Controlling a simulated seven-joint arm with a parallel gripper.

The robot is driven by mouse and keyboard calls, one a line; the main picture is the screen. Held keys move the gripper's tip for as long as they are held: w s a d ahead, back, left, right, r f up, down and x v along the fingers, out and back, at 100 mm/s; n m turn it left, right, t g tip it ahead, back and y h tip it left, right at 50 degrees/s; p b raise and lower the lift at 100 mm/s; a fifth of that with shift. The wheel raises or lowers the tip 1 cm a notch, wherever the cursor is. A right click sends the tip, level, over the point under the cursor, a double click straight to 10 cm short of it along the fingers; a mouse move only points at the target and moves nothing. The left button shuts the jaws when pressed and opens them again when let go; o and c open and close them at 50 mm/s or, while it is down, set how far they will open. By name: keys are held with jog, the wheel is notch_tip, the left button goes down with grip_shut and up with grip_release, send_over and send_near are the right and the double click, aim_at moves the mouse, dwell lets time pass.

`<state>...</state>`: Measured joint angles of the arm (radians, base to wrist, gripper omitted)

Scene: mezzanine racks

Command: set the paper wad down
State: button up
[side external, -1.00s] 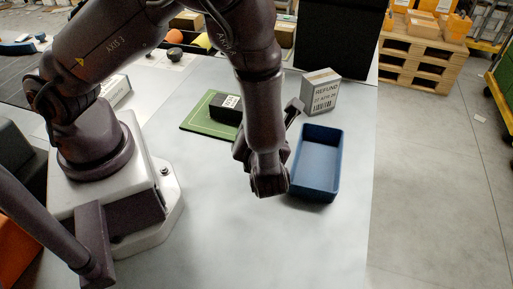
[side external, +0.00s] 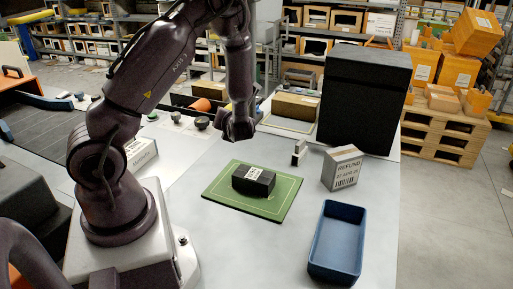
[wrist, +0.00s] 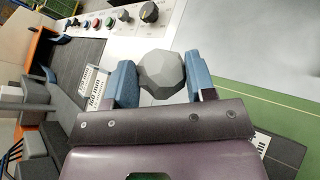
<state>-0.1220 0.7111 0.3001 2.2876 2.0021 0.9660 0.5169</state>
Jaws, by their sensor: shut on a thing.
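The paper wad (wrist: 162,72) is a grey, faceted ball. In the wrist view it sits between the two blue fingertips of my gripper (wrist: 160,78), which is shut on it. In the side view my gripper (side external: 236,132) hangs above the far part of the grey table (side external: 170,172), beyond the green mat (side external: 222,194). The wad cannot be made out there. A gap between gripper and table seems to remain, but its height is hard to tell.
A black labelled box (side external: 254,182) lies on the green mat. A blue bin (side external: 318,250), a REFUND carton (side external: 343,168) and a small upright piece (side external: 298,153) stand to the right. A tall black box (side external: 363,105) stands behind. Knobs (side external: 202,123) and a conveyor (side external: 45,130) are left.

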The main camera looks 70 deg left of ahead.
jog(key=shift+w+f+m+t, duration=0.2)
jog(key=shift+w+m+t, duration=0.4)
jog(key=shift+t, duration=0.1)
jog(key=w+a+f, duration=0.5)
jog(key=w+f, duration=0.1)
jog(key=w+a+f, duration=0.3)
jog(key=w, duration=0.1)
jog(key=shift+w+a+f, duration=0.1)
jog(key=shift+a+f, duration=0.1)
jog(key=shift+a, duration=0.1)
jog(key=shift+w+a+f, duration=0.1)
jog(key=shift+f, duration=0.1)
jog(key=shift+w+a+f, duration=0.1)
jog(key=shift+w+f, duration=0.05)
jog(key=shift+f, duration=1.55)
jog(key=shift+f, duration=0.15)
jog(key=o, duration=0.9)
